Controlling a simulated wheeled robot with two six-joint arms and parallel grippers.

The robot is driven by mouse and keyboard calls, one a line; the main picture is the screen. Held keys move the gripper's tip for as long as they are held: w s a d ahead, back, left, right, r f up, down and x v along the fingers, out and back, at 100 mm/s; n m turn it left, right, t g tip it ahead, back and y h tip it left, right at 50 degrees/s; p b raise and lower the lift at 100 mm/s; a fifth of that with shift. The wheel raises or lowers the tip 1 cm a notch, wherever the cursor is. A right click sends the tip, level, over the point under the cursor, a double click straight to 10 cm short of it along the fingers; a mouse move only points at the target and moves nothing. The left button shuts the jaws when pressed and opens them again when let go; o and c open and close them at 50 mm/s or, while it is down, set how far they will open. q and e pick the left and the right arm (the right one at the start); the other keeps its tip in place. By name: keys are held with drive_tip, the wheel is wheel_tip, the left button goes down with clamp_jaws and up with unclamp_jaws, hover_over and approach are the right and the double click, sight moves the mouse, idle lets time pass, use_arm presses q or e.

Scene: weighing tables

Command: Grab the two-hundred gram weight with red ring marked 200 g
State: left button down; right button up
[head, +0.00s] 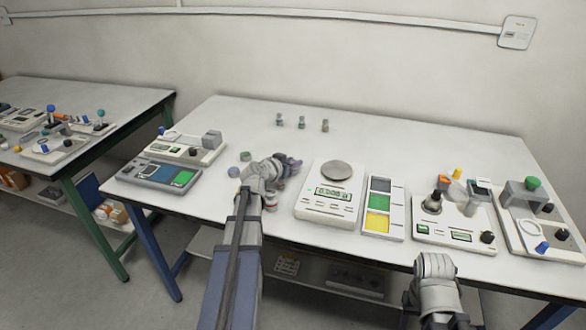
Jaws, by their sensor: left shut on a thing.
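My left gripper (291,164) is over the middle of the table, left of the white scale. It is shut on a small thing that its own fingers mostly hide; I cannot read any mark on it. A small weight with a red band (270,204) shows just right of my left forearm, partly covered by it. I cannot make out its lettering. Three small weights (301,122) stand in a row at the back of the table. My right arm (435,270) is low at the front edge; its fingers cannot be made out.
The white scale (312,210) with a round pan stands right of the left gripper. A panel with grey, green and yellow fields (398,213) and two instruments stand further right. A grey-blue device (151,173) stands left.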

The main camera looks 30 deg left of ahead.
use_arm(q)
drive_tip(key=shift+r, duration=0.15)
idle(0.5)
wheel_tip(320, 180, up, 10)
drive_tip(key=p, duration=1)
